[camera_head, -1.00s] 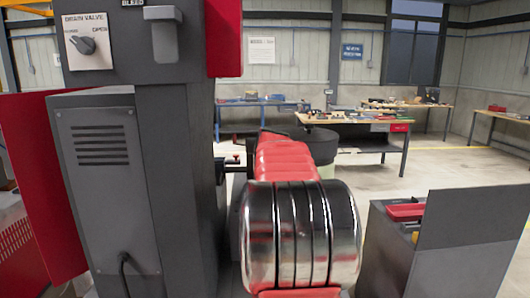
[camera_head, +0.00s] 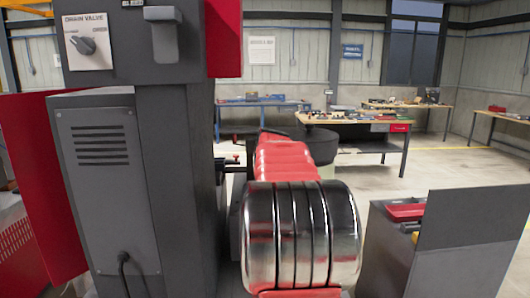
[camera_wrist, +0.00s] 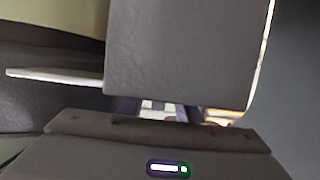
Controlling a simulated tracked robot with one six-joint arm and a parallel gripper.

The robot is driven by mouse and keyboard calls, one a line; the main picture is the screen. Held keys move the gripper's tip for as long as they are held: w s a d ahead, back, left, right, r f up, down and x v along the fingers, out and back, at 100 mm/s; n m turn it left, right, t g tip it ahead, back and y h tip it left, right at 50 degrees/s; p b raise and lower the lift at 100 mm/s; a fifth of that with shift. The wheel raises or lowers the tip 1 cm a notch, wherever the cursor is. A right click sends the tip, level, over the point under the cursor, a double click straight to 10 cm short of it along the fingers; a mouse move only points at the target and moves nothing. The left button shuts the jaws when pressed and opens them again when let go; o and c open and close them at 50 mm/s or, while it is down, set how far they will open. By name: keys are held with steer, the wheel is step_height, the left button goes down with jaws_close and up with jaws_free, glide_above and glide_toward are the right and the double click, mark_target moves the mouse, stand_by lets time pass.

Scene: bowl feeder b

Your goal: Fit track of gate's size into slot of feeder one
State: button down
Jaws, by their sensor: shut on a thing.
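In the wrist view my gripper (camera_wrist: 155,108) fills most of the picture, with large grey surfaces close to the camera. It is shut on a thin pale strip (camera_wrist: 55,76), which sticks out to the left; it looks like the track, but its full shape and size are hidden. In the head view my gripper is hidden behind my red and chrome arm. A dark round drum (camera_head: 322,146) on a pale green base stands behind the arm, possibly a bowl feeder. I cannot make out a slot, a gate or which feeder is one.
A tall dark machine cabinet (camera_head: 105,170) with a drain valve knob (camera_head: 87,46) stands close on the left. A grey bin (camera_head: 385,255) with a red item (camera_head: 405,212) is at right. Workbenches (camera_head: 355,125) stand farther back, with open floor before them.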

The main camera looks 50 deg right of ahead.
steer(key=shift+r, duration=0.1)
step_height(320, 180, up, 10)
stand_by(0.6)
stand_by(0.6)
steer(key=shift+g+y, duration=0.6)
steer(key=shift+y, duration=0.1)
steer(key=shift+f, duration=4)
steer(key=shift+f, duration=1.4)
steer(key=c, duration=1.6)
jaws_free()
steer(key=o, duration=0.4)
steer(key=shift+f, duration=0.15)
